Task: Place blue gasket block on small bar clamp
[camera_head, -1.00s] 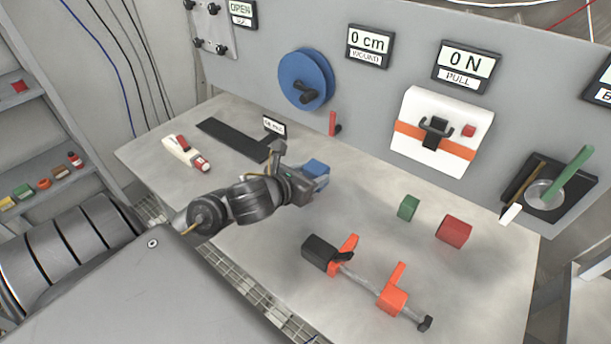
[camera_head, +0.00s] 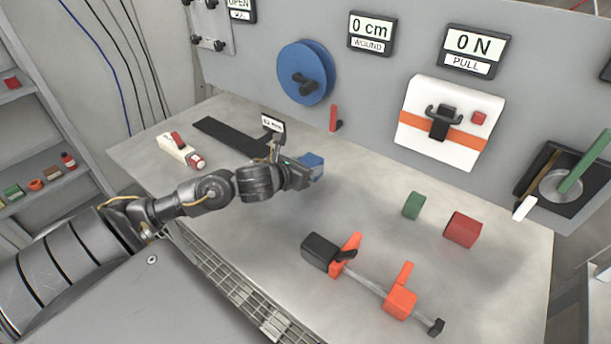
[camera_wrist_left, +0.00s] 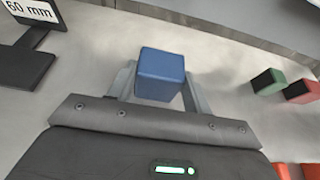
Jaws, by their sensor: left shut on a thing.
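The blue gasket block (camera_head: 312,163) is held between the fingers of my left gripper (camera_head: 303,168), above the bench. In the left wrist view the blue block (camera_wrist_left: 160,75) sits between the two fingers of the left gripper (camera_wrist_left: 158,88). The small bar clamp (camera_head: 372,283) lies on the bench at the front, with a black handle, orange jaws and a grey bar. It is to the right of and nearer than the held block. In the wrist view only orange parts of it (camera_wrist_left: 308,171) show at the lower right corner. My right gripper is not seen.
A green block (camera_head: 412,205) and a red block (camera_head: 462,229) stand on the bench behind the clamp. A black gauge with a sign (camera_head: 235,138) and a white-and-red device (camera_head: 180,150) lie at the left. A panel with a blue reel (camera_head: 305,72) borders the back.

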